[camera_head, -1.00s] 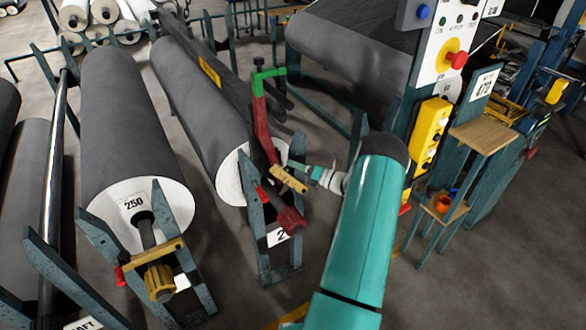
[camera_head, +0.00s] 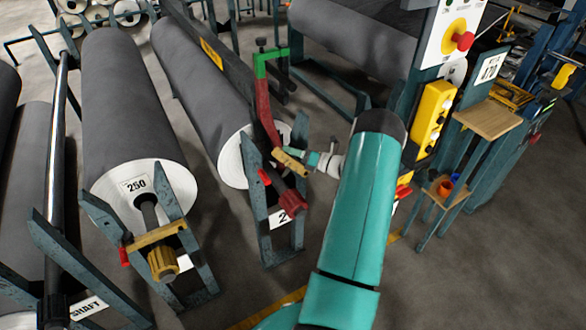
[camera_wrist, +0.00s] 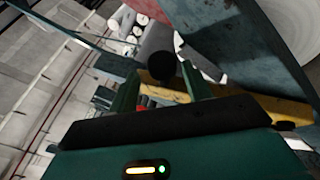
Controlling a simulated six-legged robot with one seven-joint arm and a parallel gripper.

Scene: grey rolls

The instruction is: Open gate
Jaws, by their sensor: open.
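The gate is a short yellow bar (camera_head: 290,162) on the blue-grey stand of the middle grey roll (camera_head: 198,95). It slants at the upper right of that stand, beside a red-and-green upright arm (camera_head: 263,98). My gripper (camera_head: 303,156) reaches it from the right. In the wrist view the yellow bar (camera_wrist: 260,106) runs across beyond my gripper (camera_wrist: 160,88). The two teal fingers are apart, with a dark round knob and part of the bar showing between them. Contact cannot be told. A red peg (camera_head: 264,177) and a dark red shaft end (camera_head: 292,203) sit on the stand.
A second roll marked 250 (camera_head: 132,110) lies to the left, its yellow bar (camera_head: 156,236) lying across its stand. A control post with a yellow button box (camera_head: 431,115) and a wooden shelf (camera_head: 488,118) stand right of my arm. Grey floor (camera_head: 475,265) is clear at the lower right.

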